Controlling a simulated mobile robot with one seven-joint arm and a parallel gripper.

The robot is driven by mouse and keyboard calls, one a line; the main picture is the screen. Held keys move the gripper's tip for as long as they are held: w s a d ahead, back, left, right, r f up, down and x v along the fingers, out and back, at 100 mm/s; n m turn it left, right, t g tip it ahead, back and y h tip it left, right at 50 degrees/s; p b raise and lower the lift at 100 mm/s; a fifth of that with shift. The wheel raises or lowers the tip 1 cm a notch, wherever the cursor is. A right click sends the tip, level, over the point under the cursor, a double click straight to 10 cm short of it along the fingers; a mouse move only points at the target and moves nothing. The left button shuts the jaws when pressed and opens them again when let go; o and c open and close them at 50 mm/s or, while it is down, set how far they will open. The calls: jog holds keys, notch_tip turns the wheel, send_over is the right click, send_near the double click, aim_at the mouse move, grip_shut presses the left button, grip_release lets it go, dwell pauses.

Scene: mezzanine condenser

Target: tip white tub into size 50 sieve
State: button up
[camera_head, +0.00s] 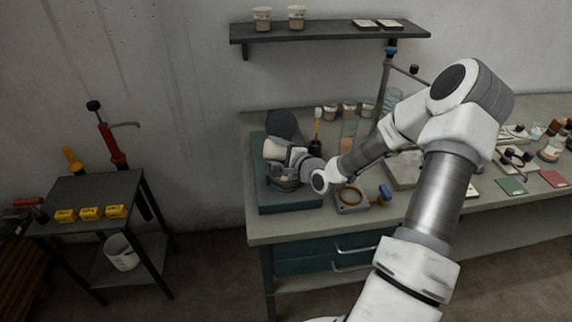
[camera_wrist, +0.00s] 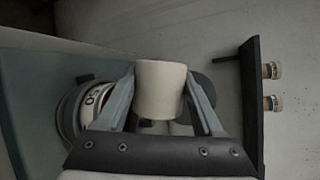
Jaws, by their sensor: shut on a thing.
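The white tub (camera_wrist: 160,92) is held between the two fingers of my gripper (camera_wrist: 161,80). In the head view the tub (camera_head: 274,150) is tilted well over onto its side, above a metal sieve (camera_head: 284,184) on the bench. In the wrist view the round sieve (camera_wrist: 88,104) shows left of and below the tub, with a partly hidden dark number on its rim that I cannot read fully. My gripper (camera_head: 297,156) is shut on the tub. The tub's contents and the inside of the sieve are hidden.
The sieve stands on a teal base (camera_head: 290,208) with a dark round lid (camera_head: 281,123) behind. A brass ring (camera_head: 341,196) lies on a tray to the right. A wall shelf (camera_head: 330,32) hangs above. A side table (camera_head: 90,188) stands at the left.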

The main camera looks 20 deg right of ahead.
jog(key=shift+f, duration=0.15)
jog(key=shift+s+d+m+t+y, duration=0.15)
jog(key=shift+d+m+t+y, duration=0.3)
jog(key=shift+m, duration=0.35)
dwell(0.7)
jog(key=shift+a+n+g+h, duration=0.25)
jog(key=shift+a+n+h, duration=0.15)
jog(key=shift+n, duration=0.2)
jog(key=shift+w+a+r+n+g+h, duration=0.25)
jog(key=shift+a+r+n+g+h, duration=0.15)
jog(key=shift+r+n, duration=0.3)
jog(key=shift+f+b, duration=0.35)
jog(key=shift+b, duration=0.25)
